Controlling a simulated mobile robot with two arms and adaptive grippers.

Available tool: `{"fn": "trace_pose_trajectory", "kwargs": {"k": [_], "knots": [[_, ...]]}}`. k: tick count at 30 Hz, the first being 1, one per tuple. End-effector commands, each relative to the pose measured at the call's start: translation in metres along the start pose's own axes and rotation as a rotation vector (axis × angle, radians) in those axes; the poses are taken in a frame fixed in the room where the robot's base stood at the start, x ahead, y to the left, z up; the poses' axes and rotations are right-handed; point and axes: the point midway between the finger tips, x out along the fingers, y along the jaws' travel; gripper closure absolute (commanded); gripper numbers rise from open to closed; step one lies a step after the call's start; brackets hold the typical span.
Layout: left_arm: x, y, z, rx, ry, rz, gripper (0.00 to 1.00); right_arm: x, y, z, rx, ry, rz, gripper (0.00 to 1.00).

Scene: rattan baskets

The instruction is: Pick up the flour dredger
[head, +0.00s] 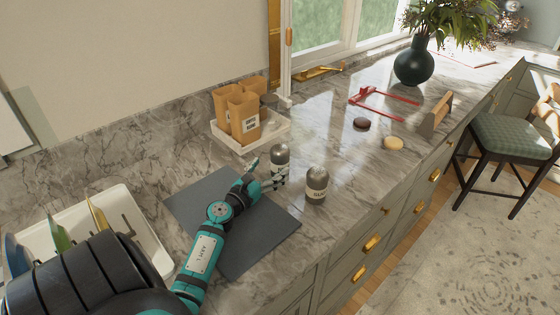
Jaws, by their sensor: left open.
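Two dark grey metal dredgers with pale labels stand upright on the marble counter. One dredger (280,157) is at the tips of my left gripper (267,173). The other dredger (317,187) stands a little to the right and nearer; its label seems to start with "GLU" or similar. The left dredger's label is too small to read, so I cannot tell for certain which one is flour. My left gripper is open, its fingers pointing at the left dredger; contact is not clear. My right gripper is not in view.
A dark grey mat (258,243) lies under my left arm. A white tray (222,137) with brown paper bags stands behind. A white rack (148,228) with plates is at left.

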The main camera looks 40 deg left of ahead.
Motion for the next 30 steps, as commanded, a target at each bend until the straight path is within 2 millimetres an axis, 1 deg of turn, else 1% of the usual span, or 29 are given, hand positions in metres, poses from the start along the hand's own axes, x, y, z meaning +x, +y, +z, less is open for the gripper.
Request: {"fn": "trace_pose_trajectory", "kwargs": {"k": [5, 12, 15, 23, 26, 30], "knots": [[0.011, 0.0, 0.0, -0.001, -0.001, 0.0, 0.16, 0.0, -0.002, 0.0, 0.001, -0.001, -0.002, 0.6], [0.046, -0.001, 0.0, -0.002, -0.002, 0.0, 0.16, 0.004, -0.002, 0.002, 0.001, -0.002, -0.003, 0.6], [0.055, -0.001, 0.0, -0.002, -0.001, 0.0, 0.16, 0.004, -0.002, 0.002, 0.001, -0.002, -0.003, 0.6], [0.057, -0.001, 0.0, 0.0, 0.001, -0.001, 0.16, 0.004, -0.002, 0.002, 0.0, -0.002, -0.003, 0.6], [0.057, -0.001, 0.0, 0.0, 0.001, -0.001, 0.28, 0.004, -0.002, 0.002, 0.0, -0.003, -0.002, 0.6], [0.057, -0.001, 0.0, 0.0, 0.0, -0.001, 0.46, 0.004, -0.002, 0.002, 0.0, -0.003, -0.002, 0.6]]}}
